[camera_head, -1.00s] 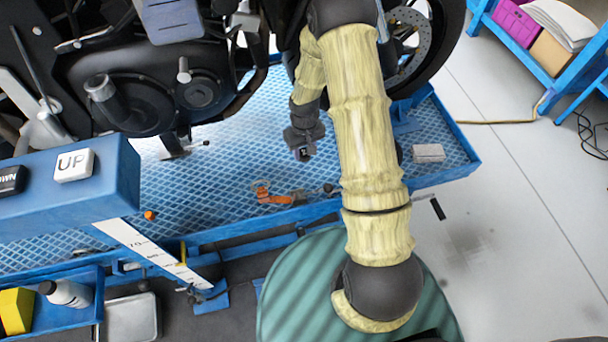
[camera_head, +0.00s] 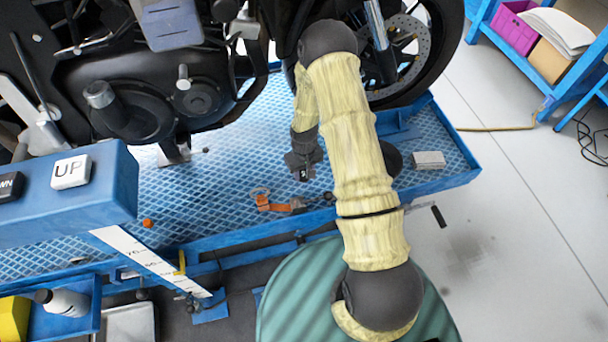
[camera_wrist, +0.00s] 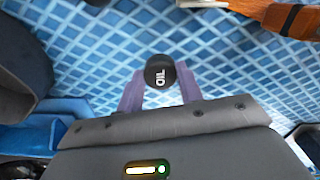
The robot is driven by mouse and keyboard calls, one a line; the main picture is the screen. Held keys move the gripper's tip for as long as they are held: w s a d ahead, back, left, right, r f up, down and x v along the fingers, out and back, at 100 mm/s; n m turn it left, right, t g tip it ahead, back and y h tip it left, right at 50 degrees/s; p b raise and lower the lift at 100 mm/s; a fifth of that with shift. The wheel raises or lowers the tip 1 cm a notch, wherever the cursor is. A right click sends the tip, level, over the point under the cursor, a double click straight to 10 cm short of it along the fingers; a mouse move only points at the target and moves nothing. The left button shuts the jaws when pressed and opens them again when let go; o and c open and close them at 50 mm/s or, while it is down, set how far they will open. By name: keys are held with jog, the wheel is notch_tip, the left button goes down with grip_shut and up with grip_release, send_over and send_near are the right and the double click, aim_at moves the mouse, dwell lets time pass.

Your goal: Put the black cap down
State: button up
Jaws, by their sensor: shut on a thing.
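My gripper (camera_head: 303,176) points down over the blue lattice platform (camera_head: 228,190), below the motorcycle. In the wrist view its two purple-grey fingers (camera_wrist: 160,92) are shut on the black cap (camera_wrist: 160,70), which is round with white "OIL" lettering on top. In the head view the cap (camera_head: 303,175) is small and dark at the fingertips. The platform's lattice lies beneath it. I cannot tell whether the cap touches the platform.
An orange-handled tool (camera_head: 278,203) lies on the platform close to the gripper. A light grey block (camera_head: 429,160) sits on the right part. The motorcycle engine (camera_head: 150,105) and front wheel (camera_head: 415,50) stand behind. A blue box with an UP button (camera_head: 71,172) is at left.

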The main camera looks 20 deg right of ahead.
aim_at(304, 174)
jog(key=shift+f, duration=1.1)
jog(key=shift+f, duration=0.25)
jog(key=o, duration=1.2)
jog(key=shift+r, duration=0.1)
notch_tip(304, 174, up, 12)
jog(key=p, duration=0.1)
jog(key=shift+r, duration=0.15)
jog(key=shift+r, duration=0.1)
